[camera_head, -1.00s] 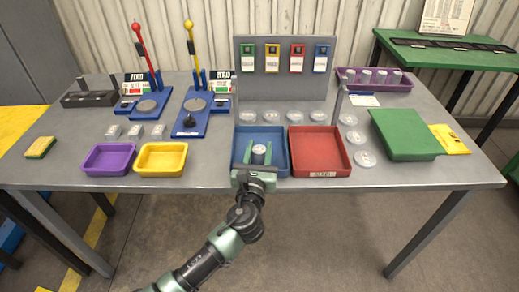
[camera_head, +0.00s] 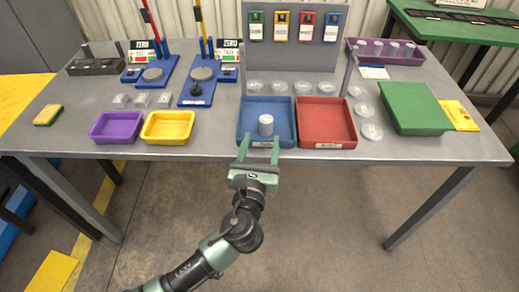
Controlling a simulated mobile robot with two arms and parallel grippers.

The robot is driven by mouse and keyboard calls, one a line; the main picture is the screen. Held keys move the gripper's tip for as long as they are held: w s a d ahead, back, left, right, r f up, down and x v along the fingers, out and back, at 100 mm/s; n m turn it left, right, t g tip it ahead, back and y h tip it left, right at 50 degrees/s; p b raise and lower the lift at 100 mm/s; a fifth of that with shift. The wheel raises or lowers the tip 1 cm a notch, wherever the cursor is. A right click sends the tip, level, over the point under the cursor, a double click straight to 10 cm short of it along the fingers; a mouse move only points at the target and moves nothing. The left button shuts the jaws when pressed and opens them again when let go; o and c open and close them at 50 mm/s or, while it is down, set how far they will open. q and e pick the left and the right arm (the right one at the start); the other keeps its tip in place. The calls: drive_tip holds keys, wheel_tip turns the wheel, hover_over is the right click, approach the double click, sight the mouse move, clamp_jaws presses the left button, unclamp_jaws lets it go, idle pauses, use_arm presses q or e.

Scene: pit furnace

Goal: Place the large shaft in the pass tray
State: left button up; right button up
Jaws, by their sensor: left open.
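A short silver cylinder (camera_head: 266,125), which looks like the shaft, stands upright in the blue tray (camera_head: 243,125) at the front middle of the table. The red tray (camera_head: 353,135) beside it on the right is empty. The front labels of both trays are too small to read, so I cannot tell by label which is the pass tray. My left gripper (camera_head: 259,142) is open and empty, with its fingertips at the front edge of the blue tray, apart from the cylinder. My right gripper is not in view.
A purple tray (camera_head: 92,130) and a yellow tray (camera_head: 146,130) lie left on the table (camera_head: 215,146). Two stands with a red and a yellow lever (camera_head: 199,30) rise behind. Clear round pieces (camera_head: 371,132) and a green box (camera_head: 415,110) are at right.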

use_arm(q)
drive_tip(key=shift+s+a, duration=0.15)
drive_tip(key=shift+s, duration=1.1)
